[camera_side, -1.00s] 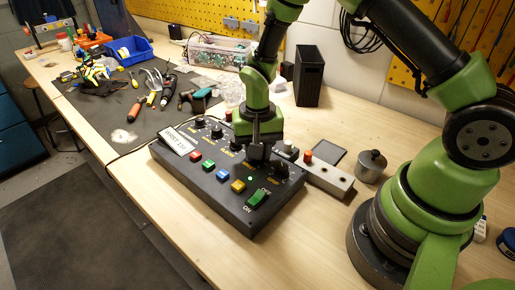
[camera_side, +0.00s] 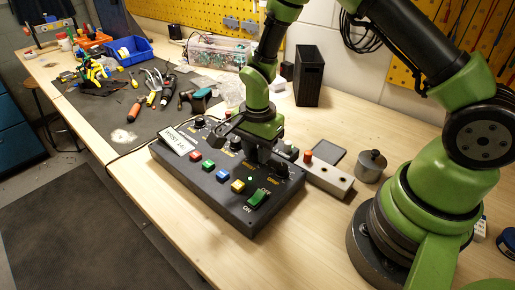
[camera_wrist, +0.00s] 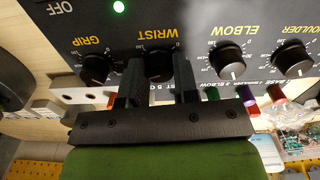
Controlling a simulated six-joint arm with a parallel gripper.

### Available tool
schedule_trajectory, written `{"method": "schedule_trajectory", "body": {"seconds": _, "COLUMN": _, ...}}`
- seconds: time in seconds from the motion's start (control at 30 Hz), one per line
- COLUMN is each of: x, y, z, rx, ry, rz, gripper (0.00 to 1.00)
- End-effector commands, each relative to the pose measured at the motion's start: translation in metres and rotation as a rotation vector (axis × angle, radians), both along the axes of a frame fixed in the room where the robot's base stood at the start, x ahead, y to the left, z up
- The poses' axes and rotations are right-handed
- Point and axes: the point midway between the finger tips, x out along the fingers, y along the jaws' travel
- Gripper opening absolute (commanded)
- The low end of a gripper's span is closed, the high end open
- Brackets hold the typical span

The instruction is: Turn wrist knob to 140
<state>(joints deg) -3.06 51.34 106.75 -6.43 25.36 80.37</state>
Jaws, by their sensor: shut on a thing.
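The black control box (camera_side: 208,186) lies on the wooden bench with a row of dark knobs, and a white display (camera_side: 181,141) at its left end. The display starts with WRIST and seems to read in the 140s; its last digit is unclear. In the wrist view the wrist knob (camera_wrist: 158,66) sits under its upside-down WRIST label. My gripper (camera_side: 265,156) is down on the box, its two fingers shut on either side of this knob. The fingers hide parts of the knob and its scale; its pointer is hard to make out. The gripper hides the knob in the side view.
The grip knob (camera_wrist: 95,68) and elbow knob (camera_wrist: 231,64) flank the wrist knob closely. Colored buttons and a green switch (camera_side: 258,198) line the box's front. A grey block with a red button (camera_side: 328,178) and a metal pot (camera_side: 371,166) stand to the right.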

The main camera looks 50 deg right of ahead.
Motion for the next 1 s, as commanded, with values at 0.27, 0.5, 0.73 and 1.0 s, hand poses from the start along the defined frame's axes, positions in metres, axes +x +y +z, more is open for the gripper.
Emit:
{"method": "schedule_trajectory", "body": {"seconds": 0.27, "x": -0.0004, "y": 0.0011, "z": 0.0005, "rx": 0.001, "ry": 0.002, "rz": -0.045, "gripper": 0.04}}
{"method": "schedule_trajectory", "body": {"seconds": 0.5, "x": -0.0004, "y": 0.0012, "z": 0.0005, "rx": 0.001, "ry": 0.002, "rz": -0.047, "gripper": 0.04}}
{"method": "schedule_trajectory", "body": {"seconds": 0.73, "x": -0.0004, "y": 0.0011, "z": 0.0005, "rx": 0.001, "ry": 0.001, "rz": -0.046, "gripper": 0.53}}
{"method": "schedule_trajectory", "body": {"seconds": 1.0, "x": -0.0001, "y": 0.0005, "z": 0.0008, "rx": 0.0, "ry": 0.0, "rz": -0.045, "gripper": 0.54}}
